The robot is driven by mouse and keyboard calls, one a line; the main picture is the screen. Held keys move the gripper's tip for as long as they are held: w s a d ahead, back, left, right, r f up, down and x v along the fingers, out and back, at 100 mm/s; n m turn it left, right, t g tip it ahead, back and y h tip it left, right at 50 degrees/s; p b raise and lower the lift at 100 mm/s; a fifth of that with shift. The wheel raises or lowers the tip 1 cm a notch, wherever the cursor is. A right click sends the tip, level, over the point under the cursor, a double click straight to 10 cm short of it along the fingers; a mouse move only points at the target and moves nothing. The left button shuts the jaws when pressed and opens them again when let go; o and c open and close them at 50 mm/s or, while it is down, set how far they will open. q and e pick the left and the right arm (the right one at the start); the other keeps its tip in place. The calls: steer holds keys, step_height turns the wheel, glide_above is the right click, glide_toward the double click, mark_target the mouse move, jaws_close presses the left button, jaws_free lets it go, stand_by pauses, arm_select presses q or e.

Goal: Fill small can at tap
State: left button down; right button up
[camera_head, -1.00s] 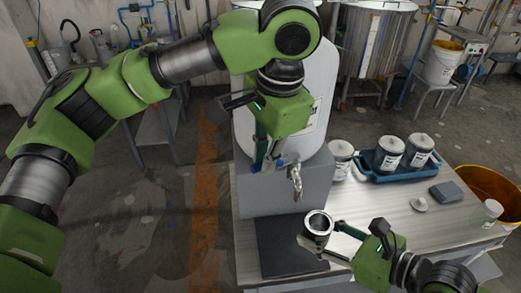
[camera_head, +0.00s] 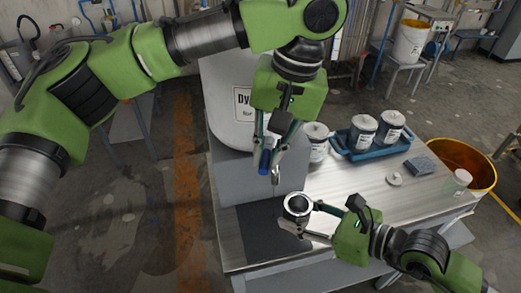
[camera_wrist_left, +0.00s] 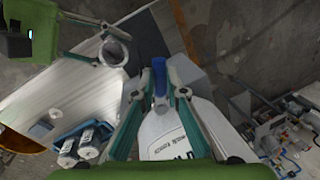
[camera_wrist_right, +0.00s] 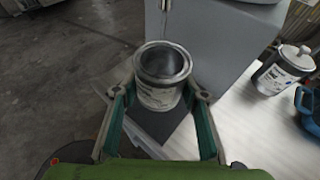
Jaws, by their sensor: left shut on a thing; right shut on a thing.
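The small can (camera_head: 297,203) is an open-topped metal can with a pale label. My right gripper (camera_wrist_right: 160,97) is shut around its side and holds it upright; its inside looks grey in the right wrist view (camera_wrist_right: 163,78), and I cannot tell any fill level. The tap's spout (camera_head: 275,177) points down from the front of the large white container (camera_head: 228,100). The can is in front of and below the spout. My left gripper (camera_head: 268,150) is shut on the blue tap handle (camera_head: 265,161), which shows between its fingers in the left wrist view (camera_wrist_left: 159,78). No stream is visible.
A dark mat (camera_head: 262,232) lies on the steel table (camera_head: 365,195) below the can. Lidded cans stand in a blue tray (camera_head: 344,150) behind right, with another lidded can (camera_head: 316,148) beside it. A yellow bucket (camera_head: 478,160) stands beyond the table's right side.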

arm_select(q)
steer(key=shift+w+d+r+n, duration=0.15)
steer(key=shift+d+n, duration=0.1)
steer(key=shift+n, duration=0.15)
steer(key=c, duration=2)
jaws_free()
steer(key=r, duration=0.4)
steer(key=d+r, duration=0.1)
steer(key=r, duration=0.2)
steer(key=d+r, duration=0.1)
steer(key=r, duration=0.3)
steer(key=shift+d+r, duration=0.2)
steer(key=shift+r, duration=0.1)
